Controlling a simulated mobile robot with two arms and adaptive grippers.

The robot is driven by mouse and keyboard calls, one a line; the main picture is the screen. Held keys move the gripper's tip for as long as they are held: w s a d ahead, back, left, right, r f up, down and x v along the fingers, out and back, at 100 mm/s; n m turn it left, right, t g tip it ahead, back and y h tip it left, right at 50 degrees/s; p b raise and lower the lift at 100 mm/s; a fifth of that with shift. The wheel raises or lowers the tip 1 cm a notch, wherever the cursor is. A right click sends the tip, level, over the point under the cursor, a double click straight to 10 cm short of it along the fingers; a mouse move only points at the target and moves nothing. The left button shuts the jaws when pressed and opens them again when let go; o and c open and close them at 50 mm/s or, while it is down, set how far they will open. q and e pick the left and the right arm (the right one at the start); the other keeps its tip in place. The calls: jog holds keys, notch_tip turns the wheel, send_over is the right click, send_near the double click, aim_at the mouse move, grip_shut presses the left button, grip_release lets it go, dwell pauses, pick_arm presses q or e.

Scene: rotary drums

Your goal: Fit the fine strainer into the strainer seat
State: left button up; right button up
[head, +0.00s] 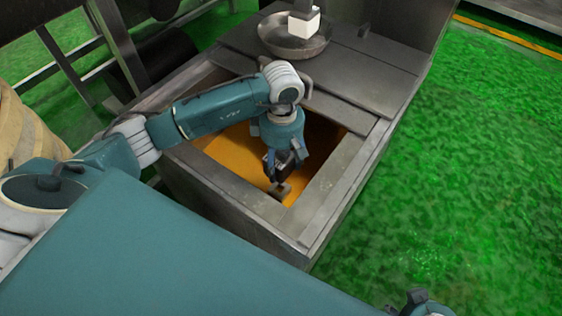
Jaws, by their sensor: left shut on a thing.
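My left gripper (280,170) points down inside the rectangular opening of a grey metal tank. It is shut on a small dark grey piece (282,190), which I take to be part of the fine strainer; the gripper hides much of it. The piece is in front of an orange-yellow surface (236,152) inside the opening, and I cannot tell whether it touches that surface. The opening's grey metal rim (330,205) surrounds the gripper. I cannot make out the strainer seat clearly.
A round metal pan (293,48) stands on the tank's flat cover (375,75), with a white block (304,22) above it. Dark metal framework stands at the upper left. Green floor (470,190) is clear on the right.

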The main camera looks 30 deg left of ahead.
pick_arm(q)
jog(key=shift+f+b, duration=0.4)
jog(key=shift+f, duration=0.25)
jog(key=shift+f+b, duration=0.5)
jog(key=shift+f, duration=0.15)
jog(key=shift+f+b, duration=0.6)
jog(key=shift+f, duration=0.15)
jog(key=shift+f+b, duration=0.45)
jog(key=shift+f, duration=0.1)
pick_arm(e)
jog(key=w+a+r+t, duration=0.1)
jog(key=w+r+t, duration=0.2)
jog(key=w+r, duration=0.1)
jog(key=shift+w+a+r+y, duration=0.25)
jog(key=shift+w+r+y, duration=0.05)
jog(key=shift+w, duration=0.2)
jog(key=shift+w+a+r+t, duration=0.2)
jog(key=shift+w+t, duration=0.1)
jog(key=shift+w, duration=0.15)
jog(key=shift+w+a+r, duration=0.1)
jog(key=shift+w+r, duration=0.15)
jog(key=shift+w, duration=0.2)
jog(key=shift+w+t, duration=0.2)
jog(key=shift+t, duration=0.1)
jog(key=shift+w+a+r, duration=0.1)
jog(key=shift+w+r, duration=0.1)
jog(key=shift+w, duration=0.05)
